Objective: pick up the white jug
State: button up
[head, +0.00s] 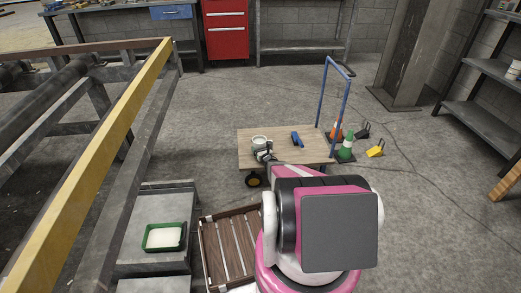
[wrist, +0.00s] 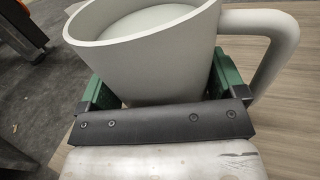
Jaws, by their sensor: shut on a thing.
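The white jug (wrist: 155,60) fills the upper middle of the wrist view, with its handle (wrist: 275,40) out to the right. My gripper (wrist: 155,90) has its green fingers on either side of the jug and is shut on it. In the head view the jug (head: 259,141) is small, at the left part of the wooden cart top (head: 240,157), with my gripper (head: 263,153) at its near side. I cannot tell whether the jug's base touches the cart top.
A blue tool (head: 297,139) lies on the cart to the right of the jug. The cart's blue handle (head: 346,95) rises at its right end. A slatted wooden crate (head: 228,245) and a green tray (head: 147,246) are nearer.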

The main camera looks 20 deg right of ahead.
aim_at(262, 146)
jog(key=shift+r, duration=0.35)
jog(key=shift+s+r, duration=0.1)
jog(key=shift+r, duration=1.6)
jog(key=s+a+r, duration=0.6)
jog(key=s+r, duration=0.1)
jog(key=s, duration=0.2)
jog(key=shift+a, duration=0.4)
jog(key=shift+s, duration=0.15)
